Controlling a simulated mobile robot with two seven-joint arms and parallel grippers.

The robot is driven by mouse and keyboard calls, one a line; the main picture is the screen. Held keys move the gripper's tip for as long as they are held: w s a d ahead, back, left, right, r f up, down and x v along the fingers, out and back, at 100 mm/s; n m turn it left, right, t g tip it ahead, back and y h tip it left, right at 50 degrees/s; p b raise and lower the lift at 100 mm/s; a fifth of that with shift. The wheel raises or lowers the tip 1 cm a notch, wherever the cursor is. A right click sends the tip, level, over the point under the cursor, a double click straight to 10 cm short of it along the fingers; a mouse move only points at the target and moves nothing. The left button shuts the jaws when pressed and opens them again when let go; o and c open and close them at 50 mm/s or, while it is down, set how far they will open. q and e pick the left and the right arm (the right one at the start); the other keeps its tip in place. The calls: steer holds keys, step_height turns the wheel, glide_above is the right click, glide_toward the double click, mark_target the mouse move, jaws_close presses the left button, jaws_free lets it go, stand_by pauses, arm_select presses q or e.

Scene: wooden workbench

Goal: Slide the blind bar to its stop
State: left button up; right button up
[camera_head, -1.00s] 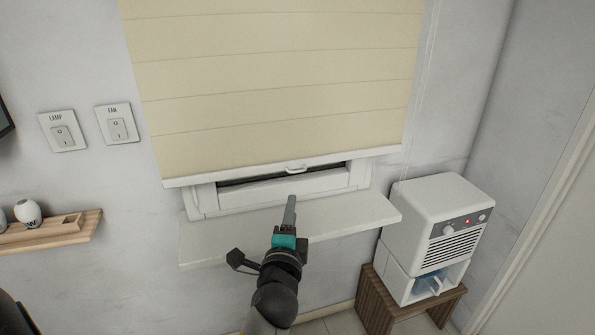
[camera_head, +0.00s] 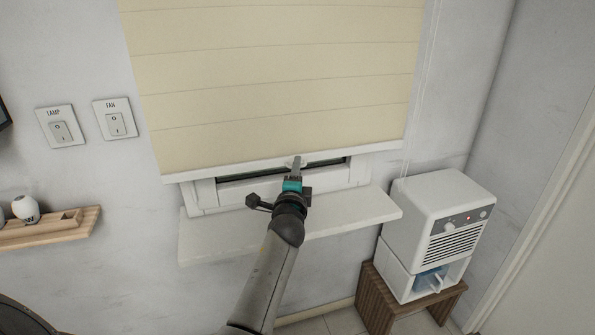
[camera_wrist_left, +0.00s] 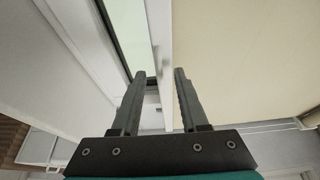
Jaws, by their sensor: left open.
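The cream blind (camera_head: 280,90) hangs in front of the window (camera_head: 240,191), leaving only a low strip of it uncovered. Its white bottom bar (camera_head: 220,171) has a small pull handle at the middle, now mostly hidden by my left gripper (camera_head: 296,167). That gripper is open, with its fingertips at the handle. In the left wrist view the two fingers (camera_wrist_left: 160,74) stand apart, with the white bar (camera_wrist_left: 160,25) running between them. I cannot tell whether either finger touches it. My right gripper is in neither view.
A white sill (camera_head: 350,215) juts out below the window, under my left arm. A white cooler unit (camera_head: 437,220) stands on a wooden stool (camera_head: 375,300) at the right. Lamp and fan switches (camera_head: 115,118) and a wooden shelf (camera_head: 60,230) are on the left wall.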

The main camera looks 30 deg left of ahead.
arm_select(q)
steer(key=shift+w+a, duration=0.3)
steer(key=shift+w, duration=0.3)
jaws_close()
stand_by(1.2)
